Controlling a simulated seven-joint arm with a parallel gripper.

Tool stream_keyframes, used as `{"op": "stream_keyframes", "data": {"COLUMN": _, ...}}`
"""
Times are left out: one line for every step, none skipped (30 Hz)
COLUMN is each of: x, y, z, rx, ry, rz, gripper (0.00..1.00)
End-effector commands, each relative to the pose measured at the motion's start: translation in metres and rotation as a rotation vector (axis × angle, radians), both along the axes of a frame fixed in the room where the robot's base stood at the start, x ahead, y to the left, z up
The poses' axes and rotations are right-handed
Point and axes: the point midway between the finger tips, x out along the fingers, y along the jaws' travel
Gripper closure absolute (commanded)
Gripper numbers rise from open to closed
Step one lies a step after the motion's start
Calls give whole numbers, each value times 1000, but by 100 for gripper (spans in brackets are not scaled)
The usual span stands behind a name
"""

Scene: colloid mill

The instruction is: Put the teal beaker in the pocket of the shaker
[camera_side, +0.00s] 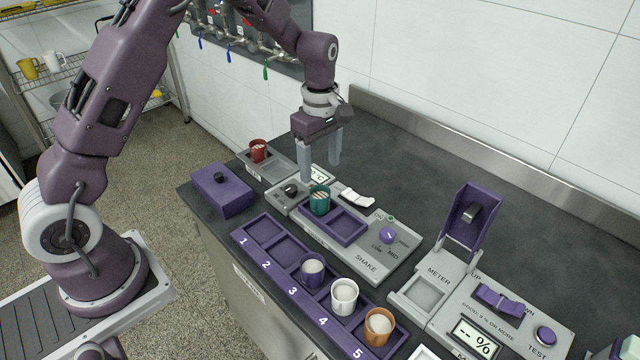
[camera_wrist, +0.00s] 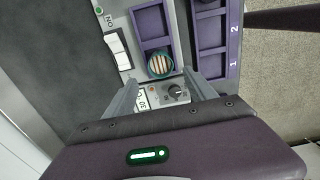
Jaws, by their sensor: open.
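The teal beaker (camera_side: 320,203) stands upright in the left pocket of the shaker's purple tray (camera_side: 349,230), with pale striped contents. It also shows in the wrist view (camera_wrist: 160,65), inside the lower pocket of the tray (camera_wrist: 152,22). The other pocket is empty. The shaker (camera_side: 370,262) is a grey panel with a purple knob. My gripper (camera_side: 320,170) is open and empty, pointing down just behind and above the beaker. In the wrist view, its two fingers (camera_wrist: 160,80) lie apart, with the beaker just beyond their tips.
A purple rack (camera_side: 262,228) in front has numbered pockets; 1 and 2 are empty, while purple (camera_side: 313,271), white (camera_side: 344,297) and orange (camera_side: 379,327) cups fill others. A red beaker (camera_side: 258,150) stands behind left. A purple box (camera_side: 222,190) and a meter with raised lid (camera_side: 469,222) flank the shaker.

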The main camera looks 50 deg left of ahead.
Motion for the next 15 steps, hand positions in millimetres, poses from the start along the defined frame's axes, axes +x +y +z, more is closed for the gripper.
{"op": "stream_keyframes", "data": {"x": 1, "y": 0, "z": 11, "rx": 1, "ry": -4, "rz": 0, "gripper": 35}}
{"op": "stream_keyframes", "data": {"x": 1, "y": 0, "z": 16, "rx": 1, "ry": -3, "rz": 0, "gripper": 35}}
{"op": "stream_keyframes", "data": {"x": 1, "y": 0, "z": 22, "rx": 1, "ry": -2, "rz": 0, "gripper": 35}}
{"op": "stream_keyframes", "data": {"x": 0, "y": 0, "z": 26, "rx": 0, "ry": -1, "rz": 0, "gripper": 35}}
{"op": "stream_keyframes", "data": {"x": 0, "y": 0, "z": 29, "rx": 1, "ry": -2, "rz": 0, "gripper": 35}}
{"op": "stream_keyframes", "data": {"x": 0, "y": 0, "z": 32, "rx": 1, "ry": -1, "rz": 1, "gripper": 35}}
{"op": "stream_keyframes", "data": {"x": 0, "y": 0, "z": 33, "rx": 0, "ry": 0, "rz": 1, "gripper": 35}}
{"op": "stream_keyframes", "data": {"x": 0, "y": 0, "z": 34, "rx": 0, "ry": 1, "rz": 1, "gripper": 35}}
{"op": "stream_keyframes", "data": {"x": 0, "y": 0, "z": 35, "rx": 0, "ry": 1, "rz": 1, "gripper": 35}}
{"op": "stream_keyframes", "data": {"x": -1, "y": 0, "z": 35, "rx": 0, "ry": 1, "rz": 1, "gripper": 35}}
{"op": "stream_keyframes", "data": {"x": -1, "y": 0, "z": 35, "rx": 0, "ry": 1, "rz": -1, "gripper": 35}}
{"op": "stream_keyframes", "data": {"x": -2, "y": 0, "z": 39, "rx": -2, "ry": -4, "rz": -13, "gripper": 35}}
{"op": "stream_keyframes", "data": {"x": -5, "y": -1, "z": 46, "rx": -5, "ry": -13, "rz": -32, "gripper": 35}}
{"op": "stream_keyframes", "data": {"x": -9, "y": -3, "z": 55, "rx": -9, "ry": -25, "rz": -64, "gripper": 35}}
{"op": "stream_keyframes", "data": {"x": -18, "y": -6, "z": 73, "rx": -15, "ry": -50, "rz": -125, "gripper": 35}}
